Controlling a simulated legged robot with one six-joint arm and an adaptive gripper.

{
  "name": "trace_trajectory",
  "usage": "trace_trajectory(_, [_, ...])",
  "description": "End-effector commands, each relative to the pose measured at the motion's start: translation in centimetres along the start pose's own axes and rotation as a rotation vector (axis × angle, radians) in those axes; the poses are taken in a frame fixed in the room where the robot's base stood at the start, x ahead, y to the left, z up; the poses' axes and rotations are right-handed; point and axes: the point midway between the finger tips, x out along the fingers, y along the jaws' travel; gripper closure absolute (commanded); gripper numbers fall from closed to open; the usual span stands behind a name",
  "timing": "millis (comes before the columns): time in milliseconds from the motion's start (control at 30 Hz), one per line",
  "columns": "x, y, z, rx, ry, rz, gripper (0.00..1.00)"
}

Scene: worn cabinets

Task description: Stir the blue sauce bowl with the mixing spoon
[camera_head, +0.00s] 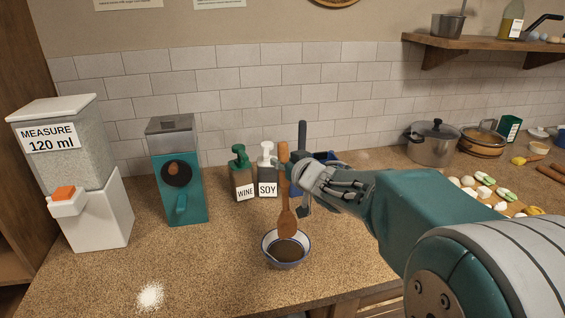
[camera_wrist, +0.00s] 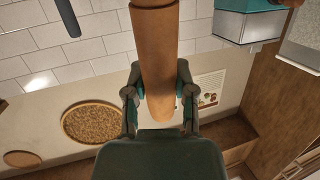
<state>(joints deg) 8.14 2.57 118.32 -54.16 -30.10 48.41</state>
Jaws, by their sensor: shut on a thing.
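The wooden mixing spoon (camera_head: 287,222) is held upright, with its head down. My gripper (camera_head: 291,176) is shut on its handle, which also shows between the fingers in the wrist view (camera_wrist: 155,50). The small white sauce bowl with a blue rim (camera_head: 270,260) stands on the counter just below and holds dark brown sauce (camera_head: 288,251). The spoon's head overlaps the bowl's far rim in the head view. I cannot tell whether it touches the sauce.
A teal dispenser (camera_head: 180,170), a wine bottle (camera_head: 243,180) and a soy bottle (camera_head: 267,178) stand behind the bowl. A measuring dispenser (camera_head: 95,190) is at left. A dark upright post (camera_head: 303,140) is close behind the spoon. The counter left of the bowl is mostly clear, with white powder (camera_head: 150,296).

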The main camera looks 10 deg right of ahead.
Motion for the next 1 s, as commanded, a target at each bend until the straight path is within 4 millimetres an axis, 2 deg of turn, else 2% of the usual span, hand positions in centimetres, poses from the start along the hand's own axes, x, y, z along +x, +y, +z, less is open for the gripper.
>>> trace_trajectory(133, [-0.1,0.0,-0.4,0.000,0.002,0.000,1.00])
trace_trajectory(633, [-0.9,-0.2,-4.5,0.000,0.002,0.000,1.00])
trace_trajectory(1000, [-1.0,-0.3,-4.9,0.001,0.000,0.000,1.00])
